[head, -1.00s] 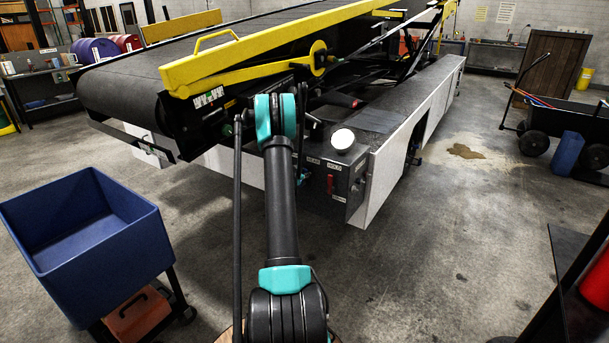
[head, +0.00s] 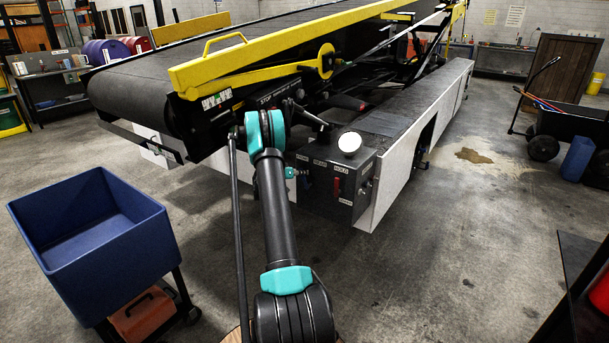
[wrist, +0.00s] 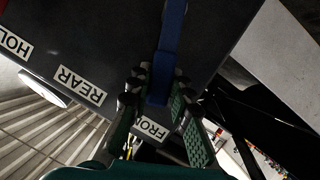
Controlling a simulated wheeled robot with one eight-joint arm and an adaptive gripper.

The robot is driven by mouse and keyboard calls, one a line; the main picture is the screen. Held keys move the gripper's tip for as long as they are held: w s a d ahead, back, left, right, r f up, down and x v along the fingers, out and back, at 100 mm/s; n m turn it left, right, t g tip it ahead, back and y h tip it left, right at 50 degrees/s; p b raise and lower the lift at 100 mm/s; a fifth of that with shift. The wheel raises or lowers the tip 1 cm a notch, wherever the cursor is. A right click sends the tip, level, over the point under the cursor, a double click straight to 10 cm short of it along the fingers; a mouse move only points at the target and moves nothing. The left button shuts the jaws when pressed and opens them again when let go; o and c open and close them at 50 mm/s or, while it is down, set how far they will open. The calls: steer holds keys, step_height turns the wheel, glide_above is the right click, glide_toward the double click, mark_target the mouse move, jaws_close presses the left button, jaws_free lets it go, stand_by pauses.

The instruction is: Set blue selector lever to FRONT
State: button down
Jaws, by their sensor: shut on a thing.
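The blue selector lever (wrist: 170,45) runs down the dark panel in the wrist view. Its free end lies between the fingers of my gripper (wrist: 160,98), which is shut on it. The lever's end points at the FRONT label (wrist: 152,126), partly covered by the fingers. The REAR label (wrist: 80,85) and the partly cut-off HOLD label (wrist: 13,42) are to the left. In the head view, my gripper (head: 293,172) is at the left side of the control box (head: 330,190), and the small blue lever (head: 307,183) shows beside it.
The belt loader's yellow rail (head: 260,55) is above and behind. A blue bin (head: 95,240) stands at left.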

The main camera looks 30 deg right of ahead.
steer(key=shift+w+a+f+n+g+h, duration=0.25)
steer(key=shift+w+n+g+h, duration=0.05)
steer(key=shift+w+n, duration=0.2)
stand_by(0.3)
steer(key=c, duration=1.4)
jaws_free()
steer(key=shift+o, duration=0.2)
steer(key=v, duration=1.2)
steer(key=shift+w, duration=0.1)
steer(key=shift+r, duration=0.1)
